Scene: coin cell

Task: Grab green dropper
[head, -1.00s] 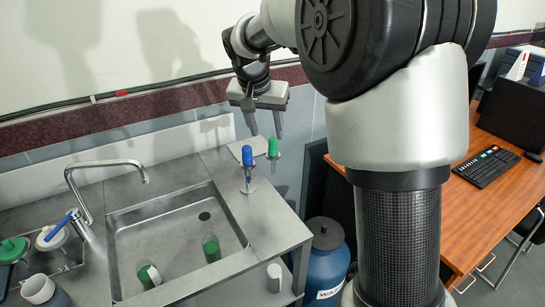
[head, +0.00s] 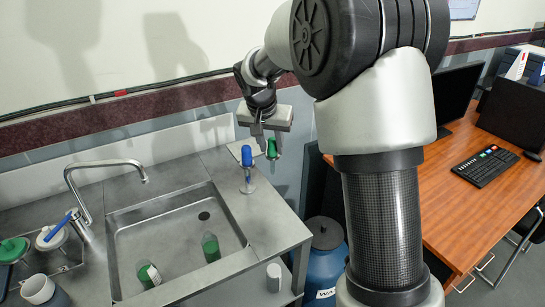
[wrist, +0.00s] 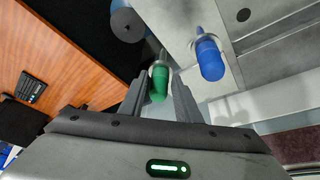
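My gripper (head: 267,146) is directly above and around the bulb, fingers pointing down. The dropper's lower part is partly hidden in the head view.
A blue dropper (head: 247,158) stands in a holder close to the left of the green one. The sink (head: 150,235) holds green-marked bottles. A blue waste drum (head: 324,265) stands below, right of the counter. A wooden desk (head: 470,215) is further right.

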